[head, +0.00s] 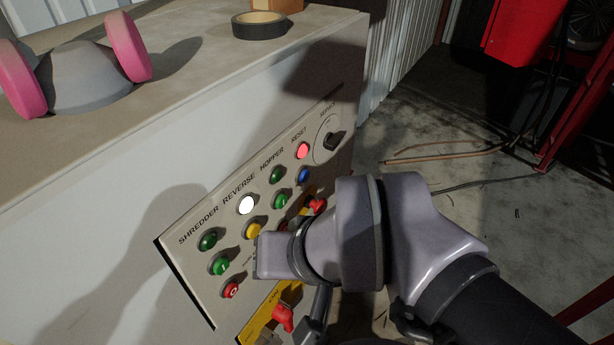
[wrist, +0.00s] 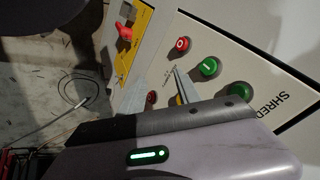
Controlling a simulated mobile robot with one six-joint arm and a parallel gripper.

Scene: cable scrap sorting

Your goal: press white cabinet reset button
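The white cabinet's sloped control panel (head: 185,255) carries several buttons and lamps. Under its RESET label are a lit red lamp (head: 303,150) and, below it, a blue button (head: 303,175). Under REVERSE is a lit white lamp (head: 247,205). My gripper (wrist: 161,76) is in front of the panel in the wrist view, its two fingers apart with nothing between them. A red button (wrist: 151,97) and a yellow button (wrist: 181,100) show partly behind the fingers. In the head view my wrist hides the fingers and part of the panel. I cannot tell whether the fingers touch the panel.
A rotary selector (head: 333,140) is at the panel's upper right. A yellow plate with a red switch (head: 283,317) is lower down. Cable scraps (head: 430,157) lie on the floor.

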